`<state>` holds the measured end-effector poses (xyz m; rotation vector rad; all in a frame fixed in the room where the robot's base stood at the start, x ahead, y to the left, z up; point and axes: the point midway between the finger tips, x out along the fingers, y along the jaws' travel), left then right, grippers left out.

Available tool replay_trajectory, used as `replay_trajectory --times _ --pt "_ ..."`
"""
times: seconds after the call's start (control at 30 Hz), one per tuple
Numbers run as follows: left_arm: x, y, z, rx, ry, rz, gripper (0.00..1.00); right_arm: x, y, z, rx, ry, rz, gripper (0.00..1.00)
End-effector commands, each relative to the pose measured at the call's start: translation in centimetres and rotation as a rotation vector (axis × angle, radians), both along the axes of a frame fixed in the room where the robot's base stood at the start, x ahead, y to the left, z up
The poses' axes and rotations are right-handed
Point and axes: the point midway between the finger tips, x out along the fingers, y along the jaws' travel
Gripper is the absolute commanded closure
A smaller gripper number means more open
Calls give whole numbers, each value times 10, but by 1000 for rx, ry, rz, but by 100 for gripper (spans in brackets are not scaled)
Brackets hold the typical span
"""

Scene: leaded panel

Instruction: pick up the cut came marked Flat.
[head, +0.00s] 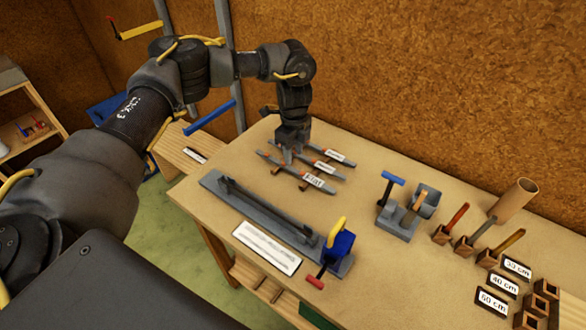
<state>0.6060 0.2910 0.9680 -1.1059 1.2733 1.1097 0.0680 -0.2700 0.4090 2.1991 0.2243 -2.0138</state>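Three grey cames with white labels lie side by side on the table. The nearest one, whose label seems to read Flat (314,181), has an orange-red mark along it. The middle came (326,168) and the far came (339,156) lie just behind it; their labels are too small to read surely. My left gripper (287,158) points down over the left part of the cames and hides some of them. Whether its fingers are open, or touch a came, I cannot tell. My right gripper is not in view.
A long grey bar fixture (235,208) with a blue clamp (340,245) stands in front of the cames, beside a white sheet (267,248). A blue-handled tool (390,185), wooden holders, length labels (492,302) and a cardboard tube (514,200) are to the right.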

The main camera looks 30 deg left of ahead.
Motion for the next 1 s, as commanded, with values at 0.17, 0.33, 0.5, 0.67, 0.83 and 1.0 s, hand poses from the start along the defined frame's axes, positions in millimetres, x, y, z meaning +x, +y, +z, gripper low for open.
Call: replay_trajectory --times 0.17,0.33,0.5,0.67,0.83,1.0 --pt "0 -1 -4 0 -1 -2 60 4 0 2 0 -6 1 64" --pt "-1 1 -20 1 3 -1 60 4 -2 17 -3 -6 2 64" --pt "-1 1 -46 0 2 -1 60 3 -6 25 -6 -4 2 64" --pt "-1 1 -55 0 0 -1 60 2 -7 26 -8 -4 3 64" --pt "-1 1 -55 0 -1 -1 60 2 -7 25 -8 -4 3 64" --pt "-1 1 -55 0 -1 -1 81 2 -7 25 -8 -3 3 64"
